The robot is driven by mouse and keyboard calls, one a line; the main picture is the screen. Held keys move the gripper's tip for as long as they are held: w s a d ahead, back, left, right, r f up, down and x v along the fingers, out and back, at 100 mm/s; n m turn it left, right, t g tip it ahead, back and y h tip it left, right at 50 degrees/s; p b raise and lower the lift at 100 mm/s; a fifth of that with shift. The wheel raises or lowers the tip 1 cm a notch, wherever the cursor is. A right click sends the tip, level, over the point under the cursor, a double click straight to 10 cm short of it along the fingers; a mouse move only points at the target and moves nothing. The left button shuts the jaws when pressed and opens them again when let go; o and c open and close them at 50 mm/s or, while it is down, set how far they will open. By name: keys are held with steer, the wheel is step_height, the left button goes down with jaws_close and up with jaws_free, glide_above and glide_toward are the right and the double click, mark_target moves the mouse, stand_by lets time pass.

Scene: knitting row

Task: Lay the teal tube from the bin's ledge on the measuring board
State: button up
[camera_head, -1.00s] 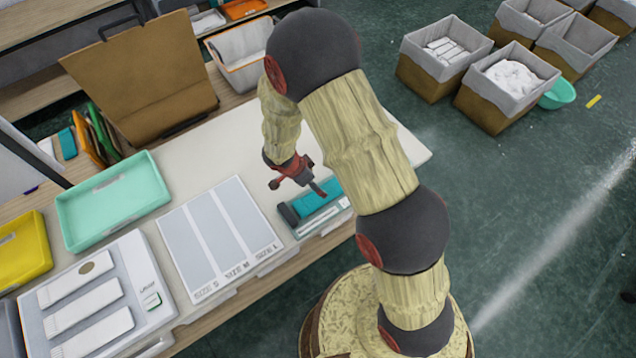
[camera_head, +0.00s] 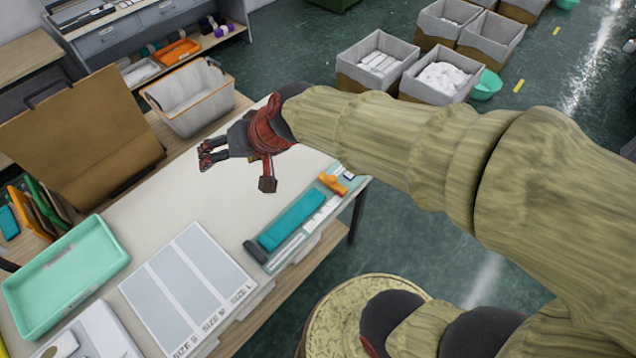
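My gripper (camera_head: 206,157) is above the far part of the table, pointing left, its dark fingers apart with nothing visible between them. A flat teal piece (camera_head: 292,220) lies on a pale board (camera_head: 316,228) at the table's right end. This board has white strips, a dark block at its near end and an orange piece (camera_head: 333,184) at its far end. I cannot tell whether the teal piece is the tube. A white bin with an orange rim (camera_head: 190,100) stands behind the table; no teal tube shows on it. My gripper is apart from all of these.
A board marked SIZE S, M and L (camera_head: 187,285) lies in front. A mint tray (camera_head: 66,275) is at left, beside a brown upright panel (camera_head: 80,135). The table's middle is bare. Several lined boxes (camera_head: 378,62) stand on the floor.

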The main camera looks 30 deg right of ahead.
steer(key=s+d+n+h, duration=0.1)
steer(key=s+d+h, duration=0.1)
steer(key=s+d, duration=0.3)
steer(key=s+d+r+n+g+h, duration=0.1)
steer(key=s+d+h, duration=0.1)
steer(key=s+d, duration=0.4)
steer(key=s, duration=0.5)
steer(key=shift+d+r, duration=0.25)
steer(key=shift+d, duration=0.05)
